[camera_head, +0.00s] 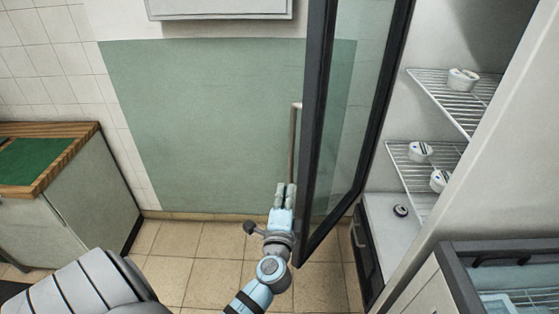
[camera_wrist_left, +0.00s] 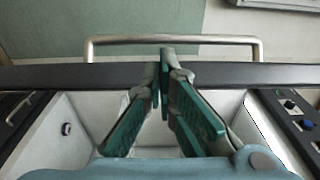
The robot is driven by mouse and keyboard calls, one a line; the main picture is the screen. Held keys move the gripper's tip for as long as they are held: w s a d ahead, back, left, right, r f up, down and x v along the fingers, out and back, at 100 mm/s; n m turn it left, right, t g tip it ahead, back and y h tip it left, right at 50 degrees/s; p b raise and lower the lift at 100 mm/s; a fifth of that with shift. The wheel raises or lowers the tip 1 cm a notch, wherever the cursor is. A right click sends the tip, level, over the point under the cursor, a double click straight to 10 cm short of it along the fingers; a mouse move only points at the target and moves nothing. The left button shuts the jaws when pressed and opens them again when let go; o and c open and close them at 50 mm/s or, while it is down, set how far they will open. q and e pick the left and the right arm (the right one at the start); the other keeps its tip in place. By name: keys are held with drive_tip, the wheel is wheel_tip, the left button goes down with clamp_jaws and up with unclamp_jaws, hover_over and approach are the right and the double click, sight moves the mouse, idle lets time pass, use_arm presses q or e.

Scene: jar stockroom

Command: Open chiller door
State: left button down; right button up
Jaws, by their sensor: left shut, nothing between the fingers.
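The chiller door (camera_head: 322,130) is a glass panel in a dark frame. It stands swung wide open, with the chiller's inside showing to its right. Its handle (camera_head: 294,145) is a metal bar on the door's left face; the handle also shows across the top of the left wrist view (camera_wrist_left: 120,40). My left gripper (camera_head: 285,190) is at the handle's lower part in the head view. In the wrist view its fingertips (camera_wrist_left: 164,58) are together and empty, over the door's dark edge and just short of the handle. Whether they touch the door cannot be told. My right gripper is not in view.
Wire shelves (camera_head: 425,163) in the chiller hold white lidded jars, one being the upper jar (camera_head: 462,79). A small dark round thing (camera_head: 401,211) lies below them. A wood-topped cabinet (camera_head: 85,200) stands left. A glass-topped unit (camera_head: 480,275) is lower right. Tiled floor (camera_head: 195,245) is clear between.

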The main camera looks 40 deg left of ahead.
use_arm(q)
drive_tip(key=s+a+x, duration=0.1)
drive_tip(key=x, duration=1.2)
drive_tip(key=shift+a+f, duration=0.35)
drive_tip(key=shift+f, duration=0.1)
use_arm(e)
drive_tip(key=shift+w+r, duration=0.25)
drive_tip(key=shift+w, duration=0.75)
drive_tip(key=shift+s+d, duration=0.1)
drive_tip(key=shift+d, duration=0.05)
